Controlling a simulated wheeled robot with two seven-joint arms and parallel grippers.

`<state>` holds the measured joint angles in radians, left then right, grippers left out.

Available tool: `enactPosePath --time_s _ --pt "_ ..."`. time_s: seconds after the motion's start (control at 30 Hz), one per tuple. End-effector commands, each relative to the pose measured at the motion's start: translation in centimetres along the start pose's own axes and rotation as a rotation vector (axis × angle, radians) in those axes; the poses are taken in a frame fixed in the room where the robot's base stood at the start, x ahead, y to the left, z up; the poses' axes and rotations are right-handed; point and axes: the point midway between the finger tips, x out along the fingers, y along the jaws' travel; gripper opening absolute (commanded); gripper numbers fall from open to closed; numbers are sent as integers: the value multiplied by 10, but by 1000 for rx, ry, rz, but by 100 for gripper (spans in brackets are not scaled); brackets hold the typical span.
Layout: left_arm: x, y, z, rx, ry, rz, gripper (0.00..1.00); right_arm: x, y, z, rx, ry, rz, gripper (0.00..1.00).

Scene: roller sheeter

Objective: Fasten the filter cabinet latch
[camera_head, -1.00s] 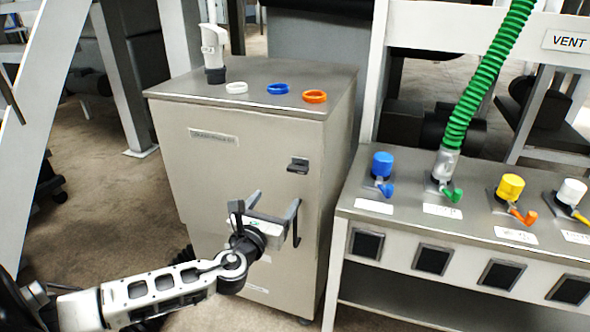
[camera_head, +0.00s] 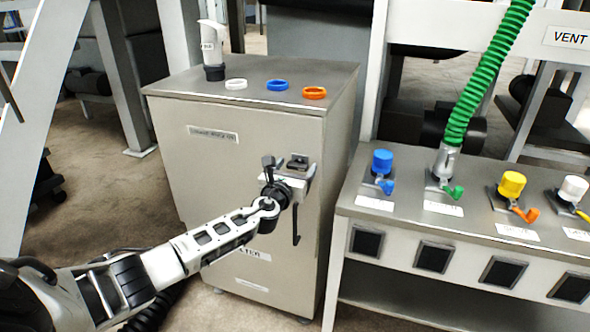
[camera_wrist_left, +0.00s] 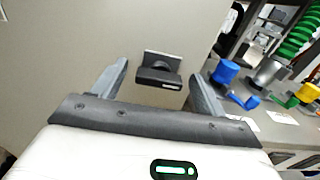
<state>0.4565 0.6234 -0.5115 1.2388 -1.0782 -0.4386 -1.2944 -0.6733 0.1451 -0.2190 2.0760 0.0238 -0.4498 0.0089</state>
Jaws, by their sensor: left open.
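The filter cabinet (camera_head: 210,160) is a grey metal box standing on the floor in the head view. Its latch (camera_head: 298,161) is a small dark handle on a plate, high on the front face near the right edge. My left gripper (camera_head: 290,168) is right in front of the latch, its fingers pointing at the cabinet. In the left wrist view the latch (camera_wrist_left: 159,74) lies between and just beyond the two open fingers (camera_wrist_left: 158,85), with nothing gripped. Whether a finger touches it I cannot tell. A dark vertical door handle (camera_head: 296,225) hangs below the latch. My right gripper is not in view.
White, blue and orange rings (camera_head: 277,85) and a white-and-black fitting (camera_head: 213,52) are on the cabinet top. To the right stands a bench (camera_head: 480,215) with coloured valves and a green hose (camera_head: 484,85). Open floor lies left of the cabinet.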

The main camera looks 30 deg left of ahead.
Motion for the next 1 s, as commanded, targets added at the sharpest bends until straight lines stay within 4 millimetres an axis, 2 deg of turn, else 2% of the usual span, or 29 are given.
enactPosePath --time_s 0.13,0.3,0.67,1.0 --pt "0 0 0 0 0 0 73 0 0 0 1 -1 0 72" --pt "0 0 0 0 0 0 28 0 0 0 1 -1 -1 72" --pt "0 0 0 -41 -1 -1 28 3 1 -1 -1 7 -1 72" --pt "-1 1 -2 -264 -1 0 28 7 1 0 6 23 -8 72"
